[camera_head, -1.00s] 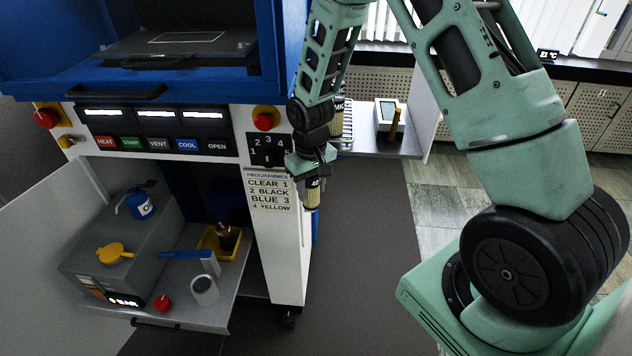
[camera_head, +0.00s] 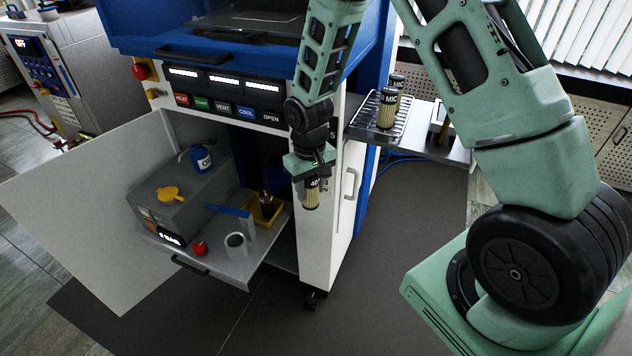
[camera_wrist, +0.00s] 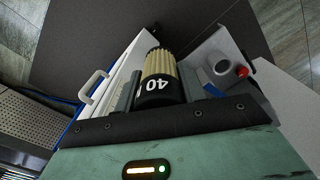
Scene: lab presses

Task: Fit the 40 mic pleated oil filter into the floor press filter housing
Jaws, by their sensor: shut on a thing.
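My gripper (camera_head: 311,178) is shut on the pleated oil filter (camera_head: 312,194), which has a tan pleated body and a dark end band. In the wrist view the filter (camera_wrist: 160,78) shows "40" on its band. It hangs in the air in front of the press's white side post, right of the pull-out shelf. A grey open-topped cup (camera_head: 236,246), which looks like the filter housing, stands at the front of that shelf (camera_head: 224,262). It also shows in the wrist view (camera_wrist: 221,67), apart from the filter. Its inside is dark.
An open door (camera_head: 95,225) stands left. More filters (camera_head: 388,108) stand on a rack.

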